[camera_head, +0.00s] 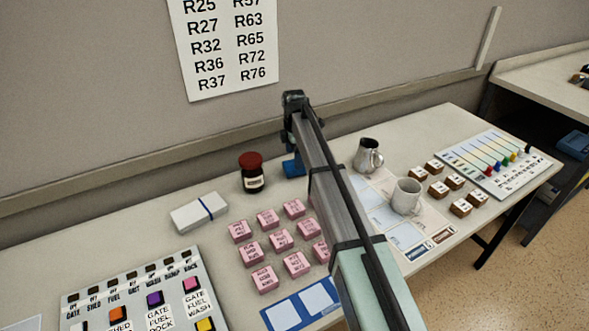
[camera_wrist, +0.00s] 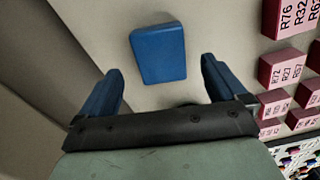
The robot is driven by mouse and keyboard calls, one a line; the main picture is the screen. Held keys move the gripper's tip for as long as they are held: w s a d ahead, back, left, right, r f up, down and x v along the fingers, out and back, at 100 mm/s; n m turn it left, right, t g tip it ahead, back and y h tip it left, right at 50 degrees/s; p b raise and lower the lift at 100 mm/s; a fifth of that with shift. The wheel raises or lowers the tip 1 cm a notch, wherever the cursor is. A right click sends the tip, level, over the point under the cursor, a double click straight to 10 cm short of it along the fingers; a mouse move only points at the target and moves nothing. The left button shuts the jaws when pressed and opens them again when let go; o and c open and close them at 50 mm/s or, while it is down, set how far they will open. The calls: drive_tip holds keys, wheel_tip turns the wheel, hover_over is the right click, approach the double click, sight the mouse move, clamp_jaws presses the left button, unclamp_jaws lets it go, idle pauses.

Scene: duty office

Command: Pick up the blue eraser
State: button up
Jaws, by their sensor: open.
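The blue eraser (camera_wrist: 158,52) is a plain blue block on the pale table in the wrist view. It lies between and ahead of the two dark blue fingers of my gripper (camera_wrist: 161,68), with a clear gap on each side. My gripper is open and empty. In the head view my arm hides most of the gripper. A small blue patch (camera_head: 293,167) shows at the arm's left side near the table; I cannot tell whether it is the eraser or a finger.
Several pink labelled blocks (camera_head: 281,240) stand to the right of the eraser in the wrist view. A red-lidded jar (camera_head: 251,172) and a white banded bundle (camera_head: 199,213) are to the left in the head view. A metal jug (camera_head: 368,155) and mug (camera_head: 406,196) stand right.

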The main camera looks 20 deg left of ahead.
drive_tip(key=shift+f, duration=2.6)
drive_tip(key=shift+c, duration=0.2)
drive_tip(key=c, duration=1)
